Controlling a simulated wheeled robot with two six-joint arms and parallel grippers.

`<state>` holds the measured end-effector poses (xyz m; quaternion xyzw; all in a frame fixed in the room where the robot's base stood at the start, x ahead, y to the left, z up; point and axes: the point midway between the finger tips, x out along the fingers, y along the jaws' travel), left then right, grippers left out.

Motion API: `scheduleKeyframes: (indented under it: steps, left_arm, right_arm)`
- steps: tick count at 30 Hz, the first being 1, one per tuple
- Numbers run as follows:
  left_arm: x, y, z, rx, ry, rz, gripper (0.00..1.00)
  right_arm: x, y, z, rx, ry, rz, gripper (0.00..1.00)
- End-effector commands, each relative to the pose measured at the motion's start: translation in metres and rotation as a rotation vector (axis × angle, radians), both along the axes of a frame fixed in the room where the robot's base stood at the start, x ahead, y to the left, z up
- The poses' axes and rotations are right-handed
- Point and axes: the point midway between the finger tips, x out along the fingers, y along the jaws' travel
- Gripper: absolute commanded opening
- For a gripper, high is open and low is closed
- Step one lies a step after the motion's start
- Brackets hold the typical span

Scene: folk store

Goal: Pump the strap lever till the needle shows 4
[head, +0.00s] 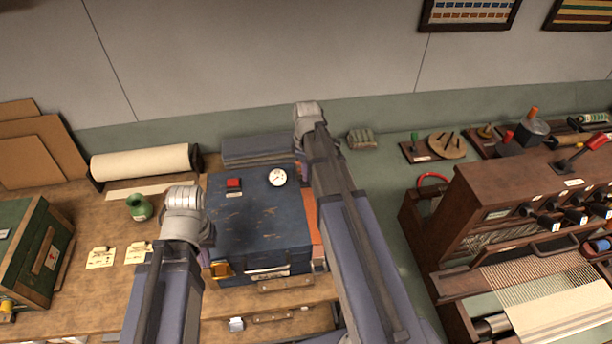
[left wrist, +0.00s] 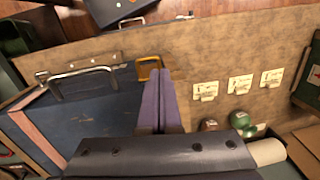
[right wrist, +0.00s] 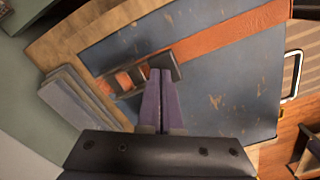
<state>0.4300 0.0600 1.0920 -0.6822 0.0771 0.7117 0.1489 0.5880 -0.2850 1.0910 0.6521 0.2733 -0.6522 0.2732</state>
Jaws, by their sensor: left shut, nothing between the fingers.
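The blue case (head: 255,225) lies on the wooden counter. A round white gauge (head: 278,177) is on its lid; its needle is too small to read. An orange strap (right wrist: 235,40) crosses the case in the right wrist view. The dark strap lever (right wrist: 137,80) lies along this strap. My right gripper (right wrist: 160,72) is shut, its tips overlapping the lever's dark end; I cannot tell whether they touch. My left gripper (left wrist: 158,72) is shut and empty beside a brass latch (left wrist: 149,69) at the case's corner. In the head view both sets of fingertips are hidden.
A green jar (head: 139,207) and small paper cards (head: 100,257) lie left of the case, with a paper roll (head: 145,162) behind. Grey folded cloth (head: 258,150) is behind the case. A wooden loom cabinet (head: 500,200) stands right.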

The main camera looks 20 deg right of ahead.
Motion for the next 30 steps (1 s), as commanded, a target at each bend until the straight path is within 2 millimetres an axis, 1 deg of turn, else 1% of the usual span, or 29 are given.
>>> scheduleKeyframes:
  steps: [2, 8, 11, 30]
  left_arm:
    - [0.0, 0.0, -0.006, 0.0, 0.0, -0.001, 0.0]
    - [0.0, 0.0, -0.003, 0.0, 0.0, -0.001, 0.0]
    - [0.0, 0.0, 0.002, 0.0, 0.0, 0.0, 0.0]
    - [-0.001, 0.0, 0.074, 0.0, 0.002, -0.001, 0.0]
  right_arm:
    - [0.0, 0.0, -0.006, -0.001, -0.001, 0.0, 0.0]
    - [0.0, 0.0, -0.003, 0.0, -0.001, 0.0, 0.0]
    - [0.0, 0.0, 0.002, 0.0, -0.001, 0.0, 0.0]
    - [0.0, 0.0, 0.074, 0.0, 0.0, 0.0, 0.0]
